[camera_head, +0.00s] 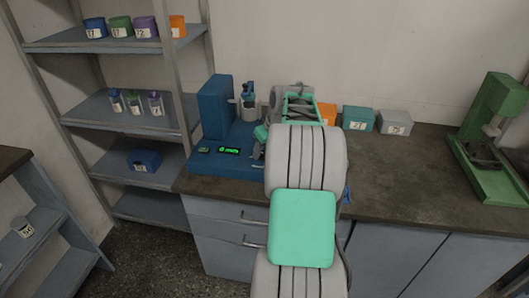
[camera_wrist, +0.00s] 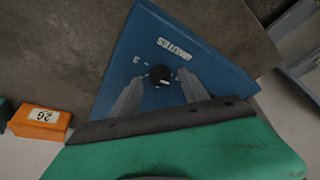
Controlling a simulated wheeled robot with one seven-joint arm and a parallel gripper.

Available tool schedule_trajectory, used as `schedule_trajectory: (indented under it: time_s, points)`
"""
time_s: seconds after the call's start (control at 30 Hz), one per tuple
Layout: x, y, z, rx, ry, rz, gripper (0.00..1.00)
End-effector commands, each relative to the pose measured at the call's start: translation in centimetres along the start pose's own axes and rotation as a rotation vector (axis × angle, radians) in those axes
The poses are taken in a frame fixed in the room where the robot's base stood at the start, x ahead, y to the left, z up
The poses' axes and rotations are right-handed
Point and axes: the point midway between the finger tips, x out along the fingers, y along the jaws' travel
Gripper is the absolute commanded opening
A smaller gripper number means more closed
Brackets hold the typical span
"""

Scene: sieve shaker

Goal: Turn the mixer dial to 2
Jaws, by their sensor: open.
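The blue mixer (camera_head: 217,108) stands on the counter, with a green display (camera_head: 229,151) that seems to read 0 min. In the wrist view its blue panel (camera_wrist: 150,40) carries the word MINUTES and a digit 3. My gripper (camera_wrist: 161,80) is open, with one grey finger on each side of the dial. I cannot tell whether the fingers touch it. In the head view my arm hides the dial and most of the gripper.
An orange box (camera_wrist: 40,119) marked 26 lies left of the panel in the wrist view. A teal box (camera_head: 358,119) and a grey box (camera_head: 394,122) stand right of my arm. A green machine (camera_head: 492,140) stands far right. The counter (camera_head: 410,170) between is clear.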

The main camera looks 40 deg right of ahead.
Motion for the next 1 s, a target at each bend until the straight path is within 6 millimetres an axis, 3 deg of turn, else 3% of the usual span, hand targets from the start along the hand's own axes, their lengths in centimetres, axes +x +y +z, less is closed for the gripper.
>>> schedule_trajectory:
  time_s: [0.13,0.37,1.0]
  points:
    - [1.14,-0.04,-0.05,0.000,0.001,0.000,0.52]
    - [1.20,-0.04,-0.06,0.000,0.001,0.001,0.51]
    - [1.17,-0.06,-0.06,0.000,0.001,0.001,0.00]
